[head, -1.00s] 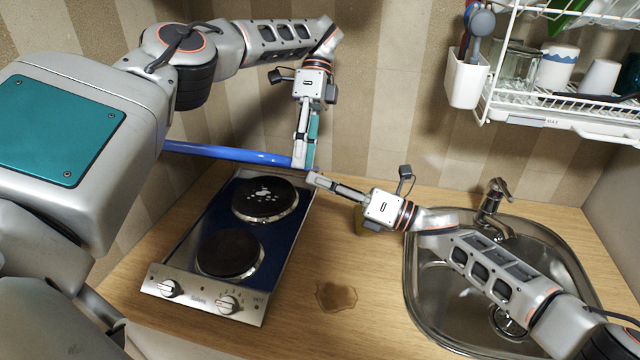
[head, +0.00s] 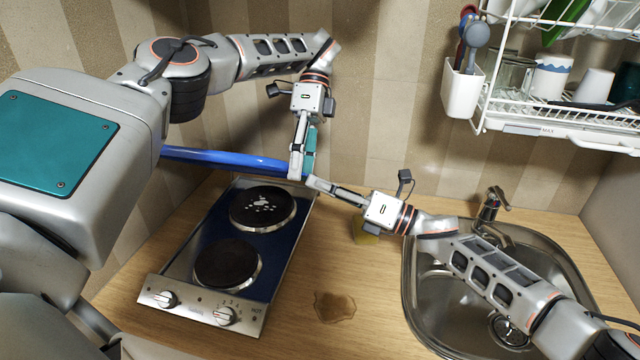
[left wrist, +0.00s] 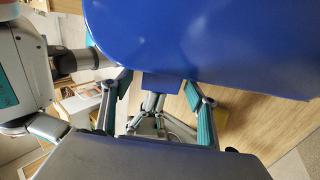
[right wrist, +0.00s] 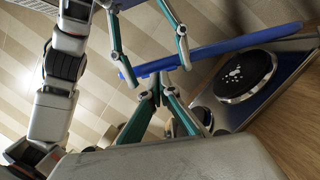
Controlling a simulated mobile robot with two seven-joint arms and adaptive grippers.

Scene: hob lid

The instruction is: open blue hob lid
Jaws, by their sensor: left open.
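The blue lid (head: 225,160) is raised at the back of the two-plate hob (head: 215,245), seen nearly edge-on in the head view. It fills the top of the left wrist view (left wrist: 210,40) and crosses the right wrist view (right wrist: 235,46). My left gripper (head: 300,174) is at the lid's right end. Its fingers (left wrist: 160,105) are spread, with a small blue tab (left wrist: 160,83) of the lid showing between them. My right gripper (head: 312,182) is just right of the lid's end, its fingertips (right wrist: 158,94) together with nothing visible between them. Contact with the lid is unclear.
A brown puddle (head: 335,306) lies on the wooden counter. A yellow object (head: 365,236) is partly hidden under my right gripper. The sink (head: 428,322) and tap (head: 492,203) are at right. A dish rack (head: 540,128) hangs above on the wall.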

